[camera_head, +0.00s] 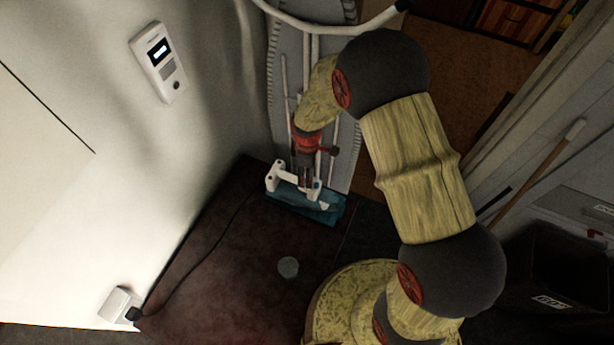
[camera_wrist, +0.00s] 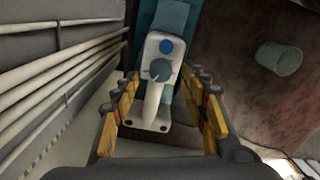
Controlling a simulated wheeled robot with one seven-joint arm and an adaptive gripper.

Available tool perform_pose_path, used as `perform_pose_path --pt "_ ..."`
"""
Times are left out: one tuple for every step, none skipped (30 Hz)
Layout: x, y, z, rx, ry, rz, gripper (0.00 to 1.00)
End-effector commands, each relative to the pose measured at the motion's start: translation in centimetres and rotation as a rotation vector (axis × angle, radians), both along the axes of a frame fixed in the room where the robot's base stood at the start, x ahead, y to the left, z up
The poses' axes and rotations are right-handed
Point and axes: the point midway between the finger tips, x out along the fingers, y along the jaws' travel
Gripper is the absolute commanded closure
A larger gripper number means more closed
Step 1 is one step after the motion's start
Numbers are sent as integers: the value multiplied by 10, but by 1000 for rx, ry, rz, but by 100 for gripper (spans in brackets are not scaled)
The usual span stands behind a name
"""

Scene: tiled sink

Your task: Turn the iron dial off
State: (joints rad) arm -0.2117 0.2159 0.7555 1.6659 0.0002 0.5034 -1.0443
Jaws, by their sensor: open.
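The iron (camera_wrist: 152,106) is white and teal and lies between my gripper's fingers in the wrist view. A round blue button (camera_wrist: 166,46) and a grey-teal dial (camera_wrist: 161,69) show on its white top. My gripper (camera_wrist: 166,76) is open, with one finger on each side of the iron's white body. I cannot tell whether either finger touches it. In the head view the iron (camera_head: 327,208) sits at the far end of the dark surface, under my gripper (camera_head: 306,181), which partly hides it. The dial is not clear there.
The iron stands on a dark brown surface (camera_head: 215,270). A black cord (camera_head: 208,248) runs from it to a wall plug (camera_head: 122,305). A small grey round object (camera_head: 288,267) is on the surface. A white wall lies left, and a grey ribbed panel with pipes (camera_wrist: 60,70) stands close beside the iron.

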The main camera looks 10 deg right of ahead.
Motion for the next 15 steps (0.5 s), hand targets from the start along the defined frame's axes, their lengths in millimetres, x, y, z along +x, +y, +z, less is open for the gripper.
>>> perform_pose_path --pt "1 0 12 1 -3 0 56" --pt "1 0 18 1 -4 0 56" --pt "1 0 26 1 -3 0 56" --pt "1 0 33 1 -4 0 56" --pt "1 0 39 1 -4 0 56" --pt "1 0 47 0 -2 0 56" --pt "1 0 53 1 -3 0 56" --pt "1 0 59 1 -3 0 56" --pt "1 0 65 0 -2 0 56" --pt "0 0 70 0 -2 0 56" --pt "0 0 74 0 -2 0 56" --pt "0 0 79 0 -1 0 56" --pt "0 0 82 0 -1 0 56" --pt "0 0 85 0 -1 0 56" --pt "0 0 88 0 0 0 56"
